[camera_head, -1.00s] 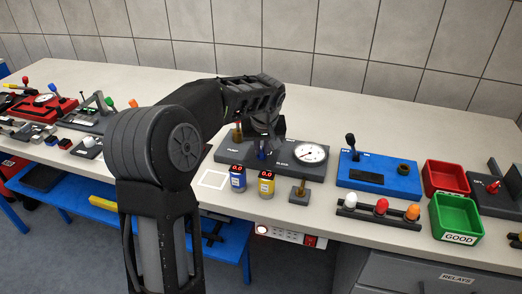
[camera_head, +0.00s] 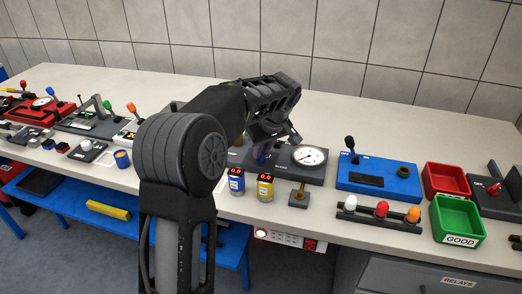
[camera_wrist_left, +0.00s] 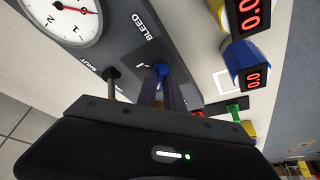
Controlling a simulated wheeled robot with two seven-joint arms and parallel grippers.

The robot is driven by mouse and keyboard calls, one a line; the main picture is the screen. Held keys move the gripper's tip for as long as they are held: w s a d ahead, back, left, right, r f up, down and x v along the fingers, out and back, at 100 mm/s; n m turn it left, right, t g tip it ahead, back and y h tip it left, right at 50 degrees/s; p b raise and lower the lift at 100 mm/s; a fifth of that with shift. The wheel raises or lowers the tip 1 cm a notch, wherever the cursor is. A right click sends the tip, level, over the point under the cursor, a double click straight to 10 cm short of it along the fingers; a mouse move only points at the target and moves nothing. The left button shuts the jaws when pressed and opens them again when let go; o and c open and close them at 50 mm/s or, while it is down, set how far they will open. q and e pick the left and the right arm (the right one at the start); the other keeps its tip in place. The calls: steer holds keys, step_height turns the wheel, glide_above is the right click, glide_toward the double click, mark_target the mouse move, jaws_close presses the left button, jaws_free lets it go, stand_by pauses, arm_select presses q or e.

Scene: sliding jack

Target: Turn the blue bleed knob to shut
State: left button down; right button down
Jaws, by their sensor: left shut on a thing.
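The blue bleed knob (camera_wrist_left: 161,70) sits on a dark grey panel (camera_wrist_left: 112,48) and shows in the left wrist view between my fingertips. The word BLEED is printed beside it, and SHUT is printed nearer the gauge. My left gripper (camera_wrist_left: 160,88) is shut on the knob from above. In the head view my left gripper (camera_head: 264,152) hangs over the left part of the panel, and its wrist hides much of that end. A white round gauge (camera_head: 310,156) with a red needle stands on the panel. My right gripper is not in view.
A blue canister (camera_head: 236,182) and a yellow canister (camera_head: 265,188) with red displays stand just in front of the panel. A small brass-stemmed block (camera_head: 299,196) is to their right. A blue panel (camera_head: 378,176) and red and green bins stand farther right. The back of the bench is clear.

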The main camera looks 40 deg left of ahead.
mark_target(266, 167)
arm_select(q)
steer(key=c, duration=1.5)
jaws_free()
steer(key=shift+o, duration=0.2)
steer(key=v, duration=0.7)
steer(key=shift+r, duration=0.4)
steer(key=shift+d, duration=0.1)
